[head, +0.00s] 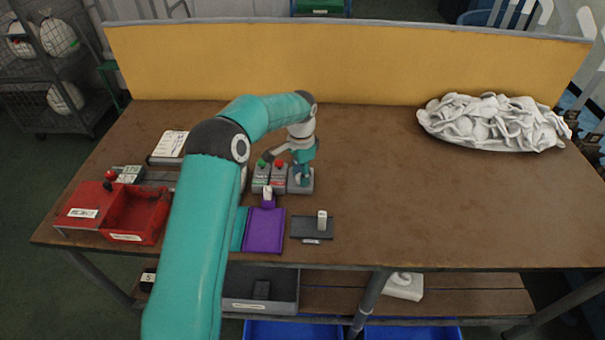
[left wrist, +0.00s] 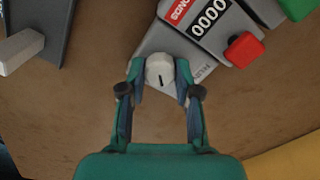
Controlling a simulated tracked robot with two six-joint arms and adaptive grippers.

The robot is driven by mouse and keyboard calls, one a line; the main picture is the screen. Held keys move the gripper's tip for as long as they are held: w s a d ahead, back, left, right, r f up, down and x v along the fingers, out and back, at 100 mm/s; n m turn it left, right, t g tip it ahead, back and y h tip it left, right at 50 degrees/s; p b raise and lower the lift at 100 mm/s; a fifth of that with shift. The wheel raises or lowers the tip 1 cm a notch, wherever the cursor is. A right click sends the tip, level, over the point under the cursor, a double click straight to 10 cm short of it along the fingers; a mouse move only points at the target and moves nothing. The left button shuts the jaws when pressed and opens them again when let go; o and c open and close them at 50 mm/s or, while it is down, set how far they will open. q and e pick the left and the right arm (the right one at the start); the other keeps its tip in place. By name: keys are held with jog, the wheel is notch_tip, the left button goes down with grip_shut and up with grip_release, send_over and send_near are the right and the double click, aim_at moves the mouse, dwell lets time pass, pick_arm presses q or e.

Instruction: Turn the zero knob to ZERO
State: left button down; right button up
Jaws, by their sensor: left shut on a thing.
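The zero knob (left wrist: 160,68) is a round white knob with a short black mark, on a grey box (left wrist: 200,50). In the left wrist view its mark points toward the bottom of the picture. Lettering on the box beside the knob is too small to read. My left gripper (left wrist: 160,72) has one finger on each side of the knob and is shut on it. In the head view the left gripper (head: 302,165) reaches down onto the grey box (head: 306,186) and hides the knob. My right gripper is in neither view.
Left of the knob box stand two counter boxes with a green button (head: 261,163) and a red button (head: 279,164). A purple board (head: 264,232) and a dark plate (head: 311,234) lie in front. A red bin (head: 136,213) is left; a white cloth pile (head: 494,122) is right.

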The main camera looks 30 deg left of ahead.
pick_arm(q)
jog(key=c, duration=0.9)
grip_release()
jog(key=shift+w+r, duration=0.15)
jog(key=shift+w, duration=0.1)
jog(key=shift+c, duration=0.2)
jog(key=shift+o, duration=0.7)
jog(key=shift+s, duration=0.1)
notch_tip(320, 180, up, 12)
jog(key=shift+f, duration=0.2)
